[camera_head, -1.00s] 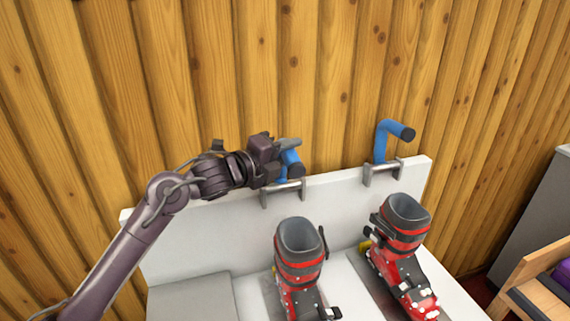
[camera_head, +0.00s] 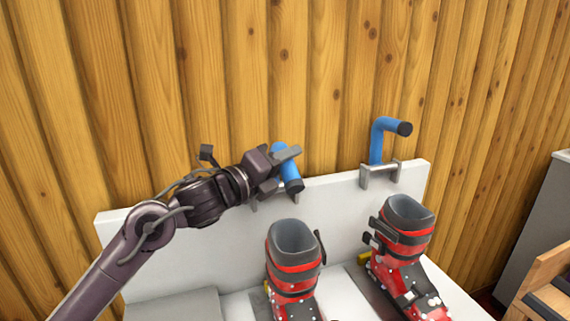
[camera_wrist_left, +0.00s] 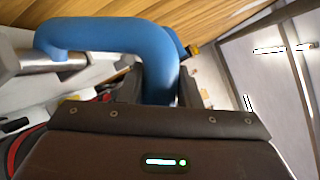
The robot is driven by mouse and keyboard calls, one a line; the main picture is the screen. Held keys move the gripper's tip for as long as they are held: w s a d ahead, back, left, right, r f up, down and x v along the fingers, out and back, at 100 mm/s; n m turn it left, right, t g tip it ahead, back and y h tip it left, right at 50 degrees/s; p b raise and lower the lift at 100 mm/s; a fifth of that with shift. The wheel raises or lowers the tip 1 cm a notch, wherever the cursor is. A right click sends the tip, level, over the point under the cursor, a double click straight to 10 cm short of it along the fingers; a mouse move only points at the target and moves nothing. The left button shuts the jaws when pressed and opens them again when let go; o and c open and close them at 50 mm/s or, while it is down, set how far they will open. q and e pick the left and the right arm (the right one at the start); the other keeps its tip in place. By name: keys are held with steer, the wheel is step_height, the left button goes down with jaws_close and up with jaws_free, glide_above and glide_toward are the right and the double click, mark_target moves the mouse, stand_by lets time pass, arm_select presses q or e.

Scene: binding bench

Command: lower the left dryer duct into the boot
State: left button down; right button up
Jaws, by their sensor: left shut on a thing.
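The left dryer duct (camera_head: 291,172) is a blue bent tube with a dark end, at the white back panel above the left boot. My left gripper (camera_head: 279,170) is shut on it. The left wrist view shows the blue duct (camera_wrist_left: 150,50) running between the fingers, with its bend reaching to the left. The left boot (camera_head: 293,255), red and black with an open grey top, stands upright below the duct. The duct's dark end is above and apart from the boot's opening. My right gripper does not show.
A second blue duct (camera_head: 378,138) stands upright in its metal bracket (camera_head: 380,174), behind the right boot (camera_head: 402,240). The white back panel (camera_head: 345,205) runs behind both boots. A wooden bench (camera_head: 545,280) is at the far right.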

arm_select(q)
steer(key=shift+f, duration=0.1)
steer(key=c, duration=1.1)
jaws_free()
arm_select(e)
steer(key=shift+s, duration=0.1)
arm_select(q)
steer(key=shift+o, duration=0.2)
steer(key=shift+a, duration=0.1)
steer(key=shift+s+a, duration=0.2)
steer(key=b+v, duration=0.1)
steer(key=v, duration=0.6)
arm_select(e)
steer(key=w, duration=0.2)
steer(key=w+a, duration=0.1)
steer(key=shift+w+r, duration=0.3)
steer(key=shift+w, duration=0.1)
arm_select(q)
steer(key=shift+s, duration=0.1)
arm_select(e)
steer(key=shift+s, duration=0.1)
